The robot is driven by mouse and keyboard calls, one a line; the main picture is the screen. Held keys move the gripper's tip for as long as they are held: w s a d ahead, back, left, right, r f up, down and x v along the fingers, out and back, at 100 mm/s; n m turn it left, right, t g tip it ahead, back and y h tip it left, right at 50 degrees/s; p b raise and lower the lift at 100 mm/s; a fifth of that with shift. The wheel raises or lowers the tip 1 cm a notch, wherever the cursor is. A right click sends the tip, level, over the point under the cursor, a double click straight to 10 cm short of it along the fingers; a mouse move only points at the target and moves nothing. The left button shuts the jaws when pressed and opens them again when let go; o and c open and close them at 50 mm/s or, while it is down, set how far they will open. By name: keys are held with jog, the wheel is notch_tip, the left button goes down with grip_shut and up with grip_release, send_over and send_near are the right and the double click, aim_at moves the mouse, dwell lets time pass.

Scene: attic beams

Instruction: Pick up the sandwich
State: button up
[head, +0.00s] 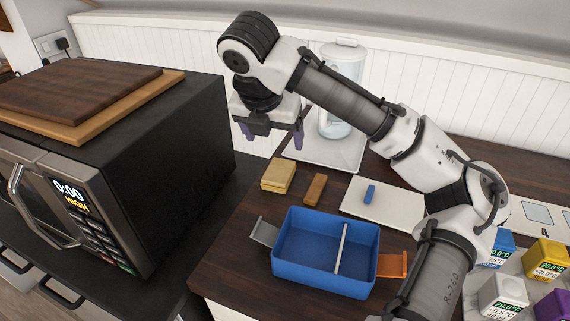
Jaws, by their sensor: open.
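The likely sandwich is a tan, layered block (277,178) on the dark wooden counter, behind the blue box. My gripper (272,139) hangs above and slightly behind it in the picture, with its purple-tipped fingers spread apart and nothing between them. The gripper and the block do not touch. The block is in full view.
A brown bar (315,188) lies right of the block. A blue divided box (325,276) with side flaps stands in front. A white board (400,209) bears a small blue piece (370,193). A glass jar (343,85) stands behind; a microwave (150,150) is left.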

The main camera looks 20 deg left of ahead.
send_over(279, 170)
jog(key=s, duration=0.3)
jog(key=f, duration=0.7)
jog(key=shift+w+d+f, duration=0.1)
jog(key=shift+w+d, duration=0.05)
jog(key=shift+d, duration=0.25)
jog(key=x, duration=0.1)
jog(key=p+x, duration=0.1)
jog(key=x, duration=0.1)
jog(key=p+x, duration=0.1)
jog(key=shift+w+a+f, duration=0.2)
jog(key=shift+a+f, duration=0.1)
jog(key=shift+w+f, duration=0.15)
jog(key=shift+f, duration=0.2)
jog(key=shift+f, duration=0.25)
jog(key=c, duration=1.1)
